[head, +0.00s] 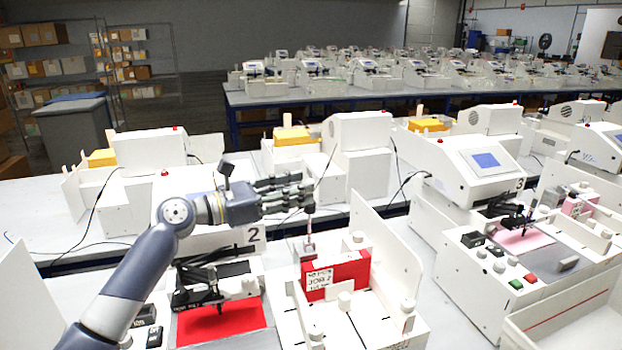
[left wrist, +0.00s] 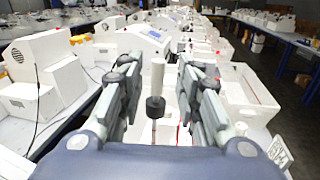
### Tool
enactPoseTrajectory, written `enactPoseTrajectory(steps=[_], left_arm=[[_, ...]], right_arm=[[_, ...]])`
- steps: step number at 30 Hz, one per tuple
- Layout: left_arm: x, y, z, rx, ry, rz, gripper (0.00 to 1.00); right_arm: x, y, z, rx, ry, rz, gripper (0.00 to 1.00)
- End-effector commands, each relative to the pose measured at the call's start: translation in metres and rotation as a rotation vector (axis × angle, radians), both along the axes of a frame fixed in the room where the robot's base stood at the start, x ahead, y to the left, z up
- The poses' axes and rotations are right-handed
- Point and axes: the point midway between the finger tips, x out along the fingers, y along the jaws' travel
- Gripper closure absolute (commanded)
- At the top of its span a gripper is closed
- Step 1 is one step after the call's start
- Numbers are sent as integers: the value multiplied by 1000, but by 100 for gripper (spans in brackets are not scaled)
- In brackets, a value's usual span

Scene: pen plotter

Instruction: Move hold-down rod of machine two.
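Machine two, marked with a black "2" (head: 253,236), stands in front of me, with a black pen arm over a red sheet (head: 222,322). My left gripper (head: 312,192) reaches in from the left above the machine's right-hand tray. A thin upright rod (head: 309,243) shows just below its fingertips. In the left wrist view, a white cylinder (left wrist: 158,75) with a black collar (left wrist: 155,106) stands between the two spread fingers of the left gripper (left wrist: 161,75), with gaps on both sides. It looks like the rod's upper end. My right gripper is not in view.
A red card stack (head: 350,268) labelled "JOB 2" stands upright in the tray, close to the rod. A tall white side wall (head: 385,250) and several white knobs surround it. Machine three (head: 478,170) stands to the right. More machines fill the tables behind.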

Motion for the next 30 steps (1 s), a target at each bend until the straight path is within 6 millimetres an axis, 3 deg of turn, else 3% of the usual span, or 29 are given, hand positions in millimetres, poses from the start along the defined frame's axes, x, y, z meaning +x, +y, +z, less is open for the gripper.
enactPoseTrajectory(steps=[7, 18, 23, 30], left_arm=[[18, -27, 1, 0, 0, 0, 68], [22, -32, -1, 2, -1, 0, 68], [22, -32, 0, 1, 0, 0, 100], [21, -32, 0, 2, -3, 1, 100]], right_arm=[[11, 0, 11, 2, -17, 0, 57], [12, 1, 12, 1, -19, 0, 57], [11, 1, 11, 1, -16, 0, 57], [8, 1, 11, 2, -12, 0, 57]])
